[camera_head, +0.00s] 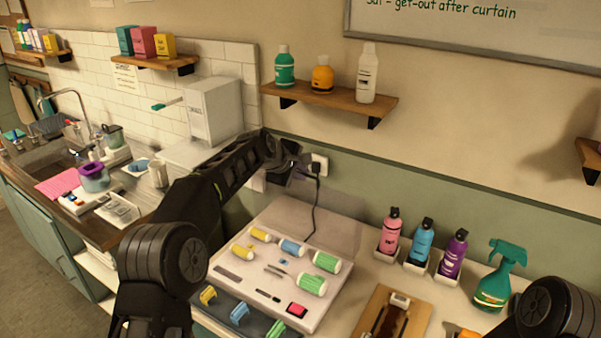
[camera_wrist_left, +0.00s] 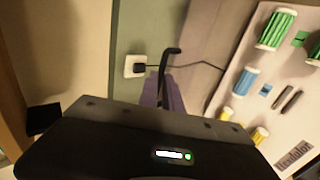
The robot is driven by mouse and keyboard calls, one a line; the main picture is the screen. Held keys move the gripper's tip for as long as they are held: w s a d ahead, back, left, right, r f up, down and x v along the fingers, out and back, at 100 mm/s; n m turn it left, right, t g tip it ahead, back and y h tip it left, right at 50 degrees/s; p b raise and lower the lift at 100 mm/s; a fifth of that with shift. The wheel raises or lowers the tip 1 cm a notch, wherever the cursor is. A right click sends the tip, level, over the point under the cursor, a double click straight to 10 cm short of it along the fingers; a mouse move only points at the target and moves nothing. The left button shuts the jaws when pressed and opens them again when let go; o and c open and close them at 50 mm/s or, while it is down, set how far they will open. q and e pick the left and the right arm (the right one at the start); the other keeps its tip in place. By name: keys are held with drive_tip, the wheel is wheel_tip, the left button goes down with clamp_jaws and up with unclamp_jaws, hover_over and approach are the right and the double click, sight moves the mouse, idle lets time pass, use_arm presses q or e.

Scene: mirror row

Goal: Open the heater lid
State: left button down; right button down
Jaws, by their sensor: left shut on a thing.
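The roller heater (camera_head: 232,258) is a pale case on the counter with yellow, blue and green rollers in it. Its lid (camera_head: 335,228) stands raised at the back, leaning towards the wall, so the rollers are uncovered. The lid also shows as a grey panel in the left wrist view (camera_wrist_left: 208,45). My left gripper (camera_head: 298,174) is above the lid's top edge by the wall. In the left wrist view, my left gripper (camera_wrist_left: 168,92) is shut around a dark hooked piece, apparently the lid's handle; the contact is partly hidden. My right gripper is out of view.
A wall socket (camera_head: 319,163) with a plug and black cord is close beside my left gripper. Pink (camera_head: 390,232), blue (camera_head: 421,243) and purple (camera_head: 454,255) bottles and a green spray bottle (camera_head: 498,280) stand right of the heater. A shelf (camera_head: 335,104) with bottles is above.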

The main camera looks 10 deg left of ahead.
use_arm(q)
drive_tip(key=shift+w+a+r, duration=0.1)
drive_tip(key=shift+w+r, duration=0.05)
drive_tip(key=shift+r, duration=0.4)
drive_tip(key=c, duration=1.9)
unclamp_jaws()
drive_tip(key=shift+o, duration=0.4)
drive_tip(key=shift+s+f, duration=0.1)
drive_tip(key=shift+s, duration=0.1)
drive_tip(key=shift+f, duration=0.1)
drive_tip(key=b+v, duration=0.3)
drive_tip(key=v, duration=0.5)
